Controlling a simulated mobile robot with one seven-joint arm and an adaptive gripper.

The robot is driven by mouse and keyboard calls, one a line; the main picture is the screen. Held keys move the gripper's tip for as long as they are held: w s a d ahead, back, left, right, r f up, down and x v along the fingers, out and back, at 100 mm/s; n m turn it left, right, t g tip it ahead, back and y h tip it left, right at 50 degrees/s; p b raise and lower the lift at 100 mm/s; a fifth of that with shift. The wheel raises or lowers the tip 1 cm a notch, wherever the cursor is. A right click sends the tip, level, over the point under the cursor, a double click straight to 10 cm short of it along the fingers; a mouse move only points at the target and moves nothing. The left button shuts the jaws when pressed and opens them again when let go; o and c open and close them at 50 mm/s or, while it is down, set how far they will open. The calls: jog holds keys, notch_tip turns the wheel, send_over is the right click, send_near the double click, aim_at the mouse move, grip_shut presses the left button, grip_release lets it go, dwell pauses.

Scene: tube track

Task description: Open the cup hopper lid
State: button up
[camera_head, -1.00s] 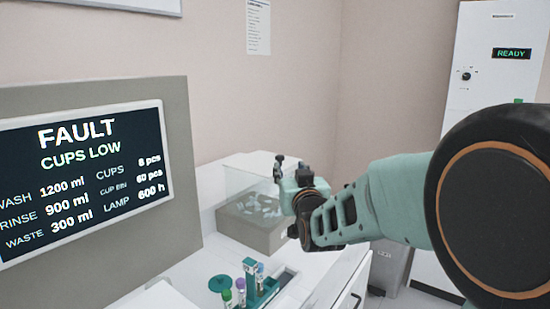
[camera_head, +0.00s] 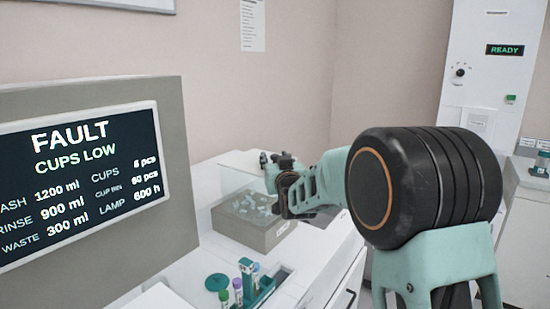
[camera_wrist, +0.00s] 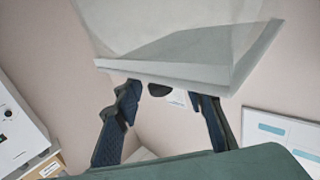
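The cup hopper is a beige box (camera_head: 243,231) with pale cups inside, below a clear cover (camera_head: 236,163), beside the grey screen housing. My gripper (camera_head: 271,160) is at the cover's upper right side. In the wrist view its two dark fingers (camera_wrist: 167,95) are spread apart. The clear lid panel (camera_wrist: 185,72) fills the upper middle there, with its edge close to the fingertips. A small dark round piece (camera_wrist: 158,90) shows between the fingertips at that edge; contact cannot be told.
The grey-framed screen (camera_head: 84,180) reads FAULT, CUPS LOW and stands at the left. A green tube rack (camera_head: 262,288) and a green round cap (camera_head: 218,282) are in front of the hopper. A white cabinet (camera_head: 480,95) marked READY stands at the back right.

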jog(key=shift+w, duration=0.15)
jog(key=shift+c, duration=0.3)
grip_shut()
